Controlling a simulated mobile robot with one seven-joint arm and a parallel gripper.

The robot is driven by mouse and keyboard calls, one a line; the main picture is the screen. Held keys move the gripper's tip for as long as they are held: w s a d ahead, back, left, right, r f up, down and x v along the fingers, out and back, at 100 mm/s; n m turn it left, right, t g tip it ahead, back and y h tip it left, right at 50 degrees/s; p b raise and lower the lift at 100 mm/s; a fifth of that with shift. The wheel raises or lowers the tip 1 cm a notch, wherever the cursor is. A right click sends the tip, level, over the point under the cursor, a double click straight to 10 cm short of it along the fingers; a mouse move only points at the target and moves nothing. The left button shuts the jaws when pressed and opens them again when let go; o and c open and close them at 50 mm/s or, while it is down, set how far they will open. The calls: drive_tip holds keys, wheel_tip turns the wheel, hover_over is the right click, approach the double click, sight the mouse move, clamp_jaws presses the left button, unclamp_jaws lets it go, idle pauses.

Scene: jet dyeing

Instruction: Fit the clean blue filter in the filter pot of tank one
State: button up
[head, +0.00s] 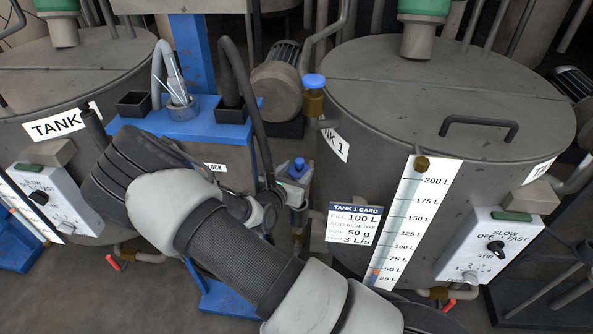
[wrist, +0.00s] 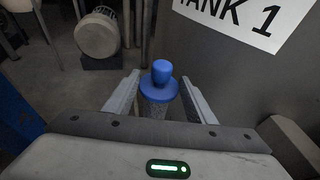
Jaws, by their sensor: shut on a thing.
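My gripper (wrist: 160,98) is shut on the blue filter (wrist: 161,80) in the wrist view. The filter has a round blue knob and flange, with a grey body below, partly hidden by the gripper. In the head view the blue filter (head: 298,166) stands upright left of tank one (head: 365,190), with my gripper (head: 297,190) around it. A brass fitting shows under it, but I cannot tell whether it is the filter pot or whether the filter sits in anything. Tank one's label (wrist: 235,15) shows at the wrist view's upper right.
A brass fitting with a blue cap (head: 313,82) juts from tank one above my gripper. A motor (head: 277,85) stands behind. A blue stand (head: 205,128) with cups and hoses is to the left. The tank card (head: 355,222) and stir box (head: 490,247) are to the right.

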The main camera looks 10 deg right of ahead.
drive_tip(key=shift+r, duration=0.15)
drive_tip(key=shift+f+b, duration=1.75)
drive_tip(key=shift+f, duration=1.25)
drive_tip(key=shift+f+b, duration=1.05)
drive_tip(key=shift+f, duration=1.3)
drive_tip(key=shift+f, duration=2.3)
drive_tip(key=o, duration=1.2)
